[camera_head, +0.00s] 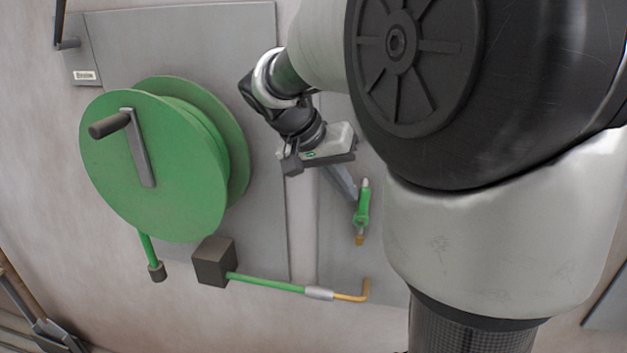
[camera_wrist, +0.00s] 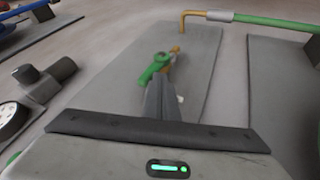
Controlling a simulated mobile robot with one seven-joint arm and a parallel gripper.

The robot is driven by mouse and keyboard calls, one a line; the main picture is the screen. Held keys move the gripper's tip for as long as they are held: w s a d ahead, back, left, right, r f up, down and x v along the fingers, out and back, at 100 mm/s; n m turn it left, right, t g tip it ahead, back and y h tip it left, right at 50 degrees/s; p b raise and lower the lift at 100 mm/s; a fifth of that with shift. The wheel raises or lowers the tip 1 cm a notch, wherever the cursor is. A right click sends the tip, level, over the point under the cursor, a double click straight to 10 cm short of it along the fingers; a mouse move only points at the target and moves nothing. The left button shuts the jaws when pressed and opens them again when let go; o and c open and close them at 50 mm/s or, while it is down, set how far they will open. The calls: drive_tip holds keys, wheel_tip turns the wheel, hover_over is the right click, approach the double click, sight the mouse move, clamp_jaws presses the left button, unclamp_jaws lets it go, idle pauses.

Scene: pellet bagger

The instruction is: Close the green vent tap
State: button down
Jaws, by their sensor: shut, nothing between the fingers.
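The green vent tap (camera_head: 363,203) is on the grey wall panel, right of centre in the head view, with a green lever and brass ends. In the wrist view the tap (camera_wrist: 155,67) shows just beyond my fingertips. My gripper (camera_head: 352,192) is shut and empty, its grey fingers pointing at the tap from the upper left in the head view. In the wrist view the shut fingers (camera_wrist: 165,90) overlap the tap's near part. I cannot tell whether they touch it.
A large green reel (camera_head: 150,165) with a crank stands left of my gripper. Below it are a dark block (camera_head: 214,262) and a green pipe (camera_head: 265,283) ending in a brass elbow (camera_head: 352,293). The wrist view shows a round gauge (camera_wrist: 12,122) at the left.

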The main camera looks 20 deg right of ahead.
sight(367, 192)
drive_tip(key=shift+d, duration=0.15)
drive_tip(key=d+t+y, duration=0.1)
drive_tip(key=s+d+y+b, duration=0.1)
drive_tip(key=s+d+m+t+y+b, duration=0.1)
drive_tip(key=y, duration=0.1)
drive_tip(key=shift+s+r+t, duration=0.15)
drive_tip(key=shift+r+t, duration=0.15)
drive_tip(key=s+d+f+m+t+y+b, duration=0.2)
drive_tip(key=s+d+f+t+y+b, duration=0.2)
drive_tip(key=b, duration=0.8)
drive_tip(key=shift+d+f+t+y, duration=0.4)
drive_tip(key=shift+d+t+y, duration=0.45)
drive_tip(key=shift+y, duration=0.75)
drive_tip(key=shift+s+d+f+g, duration=0.1)
drive_tip(key=shift+d+f+g, duration=0.05)
drive_tip(key=shift+f+g, duration=0.1)
